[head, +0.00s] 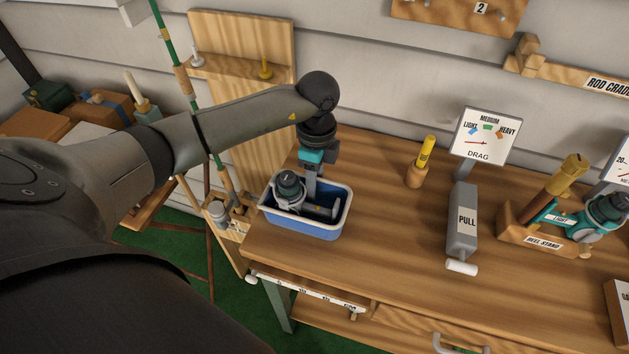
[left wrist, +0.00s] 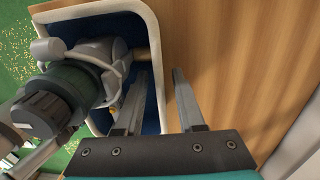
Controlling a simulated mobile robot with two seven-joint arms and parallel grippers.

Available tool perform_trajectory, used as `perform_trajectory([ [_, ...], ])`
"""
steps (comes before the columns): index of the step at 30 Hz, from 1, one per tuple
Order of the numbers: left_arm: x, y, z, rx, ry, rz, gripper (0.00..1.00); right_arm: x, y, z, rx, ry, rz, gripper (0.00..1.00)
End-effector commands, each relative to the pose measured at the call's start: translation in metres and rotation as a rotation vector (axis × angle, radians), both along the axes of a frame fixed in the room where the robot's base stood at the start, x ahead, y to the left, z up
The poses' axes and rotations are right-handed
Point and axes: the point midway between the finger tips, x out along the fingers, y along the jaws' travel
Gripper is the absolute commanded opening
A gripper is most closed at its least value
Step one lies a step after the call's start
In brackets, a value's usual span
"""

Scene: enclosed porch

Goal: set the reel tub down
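The reel tub (head: 304,228), blue with a white rim, sits upright at the left end of the wooden bench, with no clear gap beneath it. A grey and dark green reel (head: 289,190) lies in it; the reel also shows in the left wrist view (left wrist: 62,92). My right gripper is out of view.
The bench top (head: 385,240) is clear right of the tub. Beyond are a yellow-handled peg (head: 425,155), the drag gauge (head: 485,137) with its PULL block (head: 463,220), and the reel stand (head: 540,240) with a teal reel. A green rod (head: 185,80) stands at left.

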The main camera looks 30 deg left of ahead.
Motion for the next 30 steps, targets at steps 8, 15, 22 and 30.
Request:
perform_trajectory([
  [8,0.004,0.001,0.041,-0.001,-0.006,0.000,0.38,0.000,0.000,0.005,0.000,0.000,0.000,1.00],
  [15,0.008,0.002,0.092,-0.001,-0.005,0.001,0.38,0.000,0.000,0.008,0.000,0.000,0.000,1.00],
  [22,0.009,0.002,0.119,0.000,-0.003,0.001,0.38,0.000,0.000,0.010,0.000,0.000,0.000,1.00],
  [30,0.008,0.002,0.122,0.000,0.000,0.001,0.38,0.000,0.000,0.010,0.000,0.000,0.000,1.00],
])
